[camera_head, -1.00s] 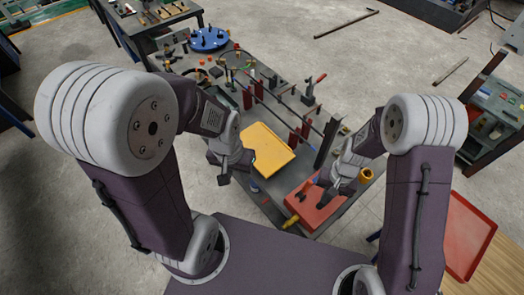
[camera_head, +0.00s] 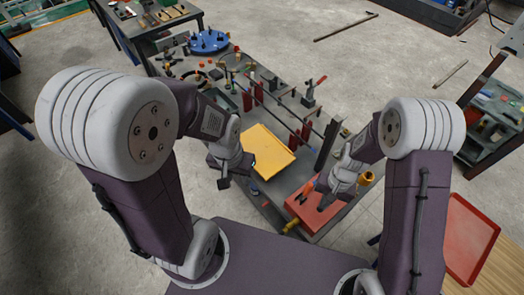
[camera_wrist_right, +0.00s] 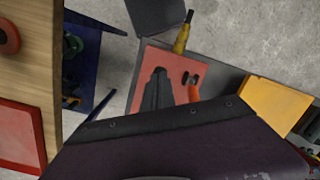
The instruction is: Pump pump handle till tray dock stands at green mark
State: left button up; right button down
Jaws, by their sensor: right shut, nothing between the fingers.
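A red box-like block (camera_head: 298,209) stands at the table's near end, with a yellow-ended piece (camera_head: 291,225) sticking out of its side. I cannot make out the green mark.
The grey table holds dark posts, rods and a blue round plate (camera_head: 208,42) at the far end. A yellow round part (camera_head: 367,178) is right of my right gripper. A red tray (camera_head: 468,235) lies on a wooden surface at right.

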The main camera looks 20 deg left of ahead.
aim_at(319, 210)
jog(key=shift+s+a+f+b, duration=0.2)
jog(key=shift+s+f+b, duration=0.1)
jog(key=shift+f+b, duration=0.25)
jog(key=shift+f, duration=0.15)
jog(key=shift+s+a+f+b, duration=0.15)
jog(key=shift+s+f+b, duration=0.05)
jog(key=shift+f+b, duration=0.3)
jog(key=shift+f, duration=0.15)
jog(key=shift+s+a+f+b, duration=0.1)
jog(key=shift+s+f+b, duration=0.1)
jog(key=shift+f+b, duration=0.4)
jog(key=shift+s+a+f+b, duration=0.1)
jog(key=shift+s+f+b, duration=0.05)
jog(key=shift+f+b, duration=0.5)
jog(key=shift+f, duration=0.1)
